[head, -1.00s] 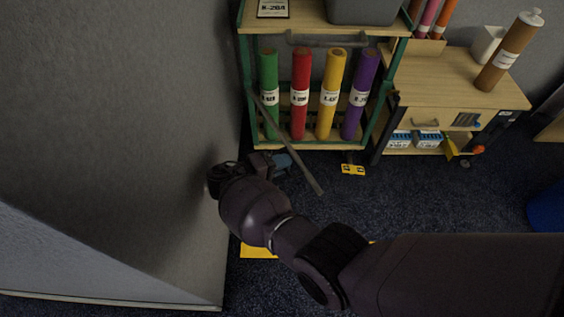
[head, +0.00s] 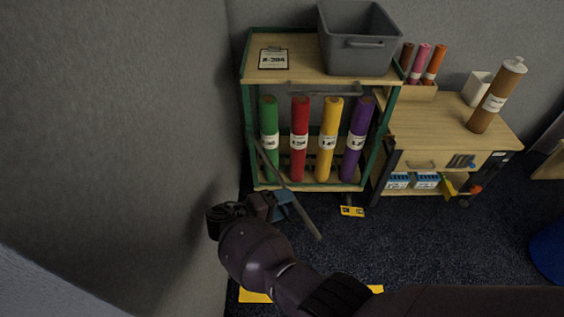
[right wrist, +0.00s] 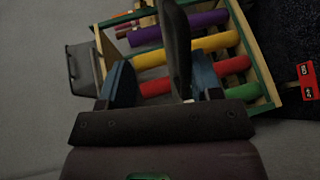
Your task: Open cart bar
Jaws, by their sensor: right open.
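The cart (head: 257,82) has a green frame and wooden shelves, and stands against the wall. Its grey bar (head: 300,205) runs from the left post slantwise out to the lower right, clear of the right post, with its end free over the floor. My right gripper (head: 283,206) is open at the bar, left of its free end. In the right wrist view the dark bar (right wrist: 177,45) passes between the two blue fingers of my right gripper (right wrist: 160,82), with a gap visible on the left side; contact on the right cannot be told. My left gripper is out of view.
Green, red, yellow and purple rolls (head: 327,140) stand on the cart's lower shelf. A grey bin (head: 355,55) and a clipboard (head: 273,60) are on top. A wooden desk (head: 440,125) stands right. A partition (head: 180,120) is close on the left. Dark floor (head: 420,245) is open in front.

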